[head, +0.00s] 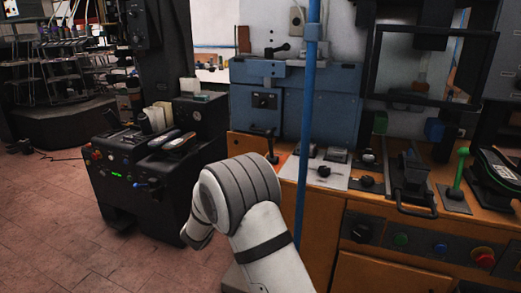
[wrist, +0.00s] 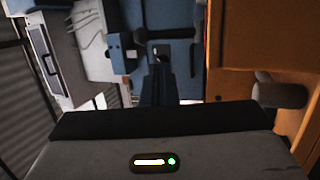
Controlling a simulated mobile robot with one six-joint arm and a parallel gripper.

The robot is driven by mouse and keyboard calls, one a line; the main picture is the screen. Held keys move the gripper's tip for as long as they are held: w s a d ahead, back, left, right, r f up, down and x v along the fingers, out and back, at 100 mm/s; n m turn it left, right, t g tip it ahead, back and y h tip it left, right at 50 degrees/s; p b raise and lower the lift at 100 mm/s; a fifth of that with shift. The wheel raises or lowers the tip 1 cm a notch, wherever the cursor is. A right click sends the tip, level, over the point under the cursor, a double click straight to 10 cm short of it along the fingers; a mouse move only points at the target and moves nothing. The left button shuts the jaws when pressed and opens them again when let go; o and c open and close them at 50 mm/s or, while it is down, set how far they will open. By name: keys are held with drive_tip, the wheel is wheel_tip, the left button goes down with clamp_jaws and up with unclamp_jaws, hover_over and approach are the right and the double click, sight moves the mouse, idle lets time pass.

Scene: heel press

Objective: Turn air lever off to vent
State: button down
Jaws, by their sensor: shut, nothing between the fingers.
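No label marks the air lever, and I cannot tell which handle it is. In the head view, a black lever (head: 270,147) sits low on the front of the blue machine (head: 328,105). A green-handled lever (head: 461,166) stands upright on the orange bench at right. A small blue-handled lever (head: 146,184) sticks out from the black console at left. My gripper (wrist: 158,70) shows in the wrist view as dark fingers, shut and empty, pointing toward blue panels. A dark round knob (wrist: 162,50) appears near the fingertips; contact cannot be told. In the head view the gripper is hidden.
A vertical blue pipe (head: 306,120) stands in front of the blue machine, close to my arm. The orange bench (head: 325,212) carries several controls along its front. The black console (head: 160,195) stands at left. Tiled floor (head: 50,215) is clear at lower left.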

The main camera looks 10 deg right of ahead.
sight(269, 144)
drive_tip(key=x, duration=1.3)
drive_tip(key=shift+w+d+r, duration=0.15)
drive_tip(key=shift+w, duration=0.25)
